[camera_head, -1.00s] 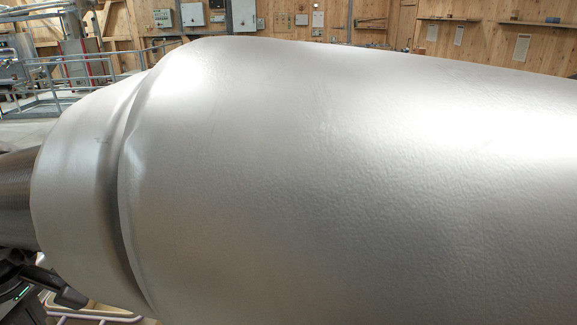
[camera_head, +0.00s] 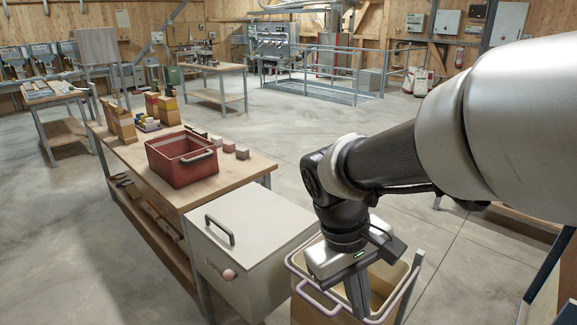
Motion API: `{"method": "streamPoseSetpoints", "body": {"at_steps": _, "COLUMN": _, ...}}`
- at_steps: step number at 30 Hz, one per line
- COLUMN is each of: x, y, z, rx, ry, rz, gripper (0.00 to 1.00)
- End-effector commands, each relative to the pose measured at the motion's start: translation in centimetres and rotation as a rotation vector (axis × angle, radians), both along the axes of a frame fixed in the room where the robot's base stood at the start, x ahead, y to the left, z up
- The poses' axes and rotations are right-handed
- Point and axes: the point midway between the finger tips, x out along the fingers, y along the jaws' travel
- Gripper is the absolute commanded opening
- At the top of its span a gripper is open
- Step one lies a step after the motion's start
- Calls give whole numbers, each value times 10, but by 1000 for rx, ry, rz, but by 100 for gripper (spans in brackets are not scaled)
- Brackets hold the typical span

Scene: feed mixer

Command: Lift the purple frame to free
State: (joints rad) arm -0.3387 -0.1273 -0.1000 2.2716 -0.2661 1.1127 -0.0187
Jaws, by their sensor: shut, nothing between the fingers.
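A pale purple tube frame (camera_head: 299,277) runs around the top of a cream bin (camera_head: 318,312) at the lower middle of the head view. Its front has a bent, handle-like section. My gripper (camera_head: 359,300) points down over the bin and is shut with nothing in it. The fingers overlap the bin's opening in the picture; I cannot tell whether they touch the frame. My wrist and arm hide part of the frame's far side.
A white lidded box (camera_head: 255,225) with a black handle and a pink knob stands just left of the bin. Behind it, a wooden workbench (camera_head: 228,177) holds a red crate (camera_head: 181,168) and small blocks. Open concrete floor (camera_head: 290,130) lies beyond.

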Motion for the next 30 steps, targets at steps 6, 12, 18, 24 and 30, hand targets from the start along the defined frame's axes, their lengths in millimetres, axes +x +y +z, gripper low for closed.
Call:
{"method": "streamPoseSetpoints", "body": {"at_steps": 6, "x": 14, "y": 5, "z": -56, "rx": -176, "ry": 182, "rz": 137, "gripper": 0}}
{"method": "streamPoseSetpoints", "body": {"at_steps": 12, "x": 26, "y": 8, "z": -99, "rx": -357, "ry": 321, "rz": 260, "gripper": 0}}
{"method": "streamPoseSetpoints", "body": {"at_steps": 18, "x": 39, "y": 15, "z": -140, "rx": -559, "ry": 439, "rz": 383, "gripper": 0}}
{"method": "streamPoseSetpoints", "body": {"at_steps": 24, "x": 53, "y": 24, "z": -180, "rx": -782, "ry": 535, "rz": 503, "gripper": 0}}
{"method": "streamPoseSetpoints", "body": {"at_steps": 30, "x": 66, "y": 38, "z": -219, "rx": -1025, "ry": 601, "rz": 622, "gripper": 0}}
